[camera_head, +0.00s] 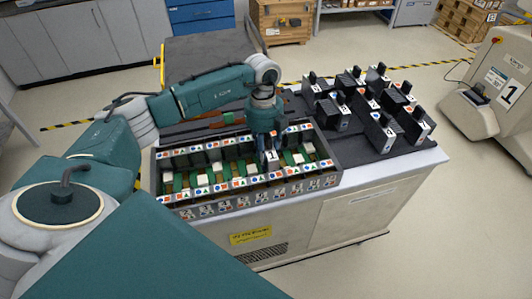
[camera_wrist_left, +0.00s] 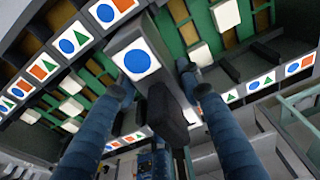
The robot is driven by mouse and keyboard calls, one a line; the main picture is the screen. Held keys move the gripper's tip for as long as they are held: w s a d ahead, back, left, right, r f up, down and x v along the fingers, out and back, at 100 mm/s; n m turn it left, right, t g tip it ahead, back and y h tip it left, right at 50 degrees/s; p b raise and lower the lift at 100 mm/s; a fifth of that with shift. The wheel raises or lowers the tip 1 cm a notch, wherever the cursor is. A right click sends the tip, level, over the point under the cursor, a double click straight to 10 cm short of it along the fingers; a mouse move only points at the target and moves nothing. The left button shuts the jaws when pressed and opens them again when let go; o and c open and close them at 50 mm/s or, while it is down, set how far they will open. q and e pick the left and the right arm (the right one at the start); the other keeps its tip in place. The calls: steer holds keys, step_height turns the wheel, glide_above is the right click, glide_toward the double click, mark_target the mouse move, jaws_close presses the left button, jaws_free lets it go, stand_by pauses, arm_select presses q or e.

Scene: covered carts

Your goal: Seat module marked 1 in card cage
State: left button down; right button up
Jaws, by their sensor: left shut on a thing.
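The card cage (camera_head: 255,197) is a long dark tray on the cart's left half, with green and tan slots and rims carrying blue circles, orange squares and green triangles. My left gripper (camera_head: 267,138) points down over the cage, right of its middle. It is shut on a dark module (camera_head: 272,157) with a light face marked 1. In the left wrist view the module (camera_wrist_left: 138,60) shows a blue circle on its white end, between the two blue fingers of the gripper (camera_wrist_left: 155,82). I cannot tell whether its lower edge is in a slot. My right gripper is out of view.
Several dark modules with upright handles (camera_head: 345,112) stand on the black mat at the cart's right. Several white blocks (camera_head: 198,180) sit in the cage. The floor right of the cart is clear.

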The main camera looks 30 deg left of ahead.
arm_select(q)
steer(key=shift+f, duration=0.2)
stand_by(0.6)
steer(key=c, duration=1.1)
jaws_free()
steer(key=r, duration=0.8)
steer(key=w+a+r, duration=0.1)
steer(key=r, duration=0.3)
steer(key=shift+s+f, duration=0.1)
steer(key=shift+f, duration=0.05)
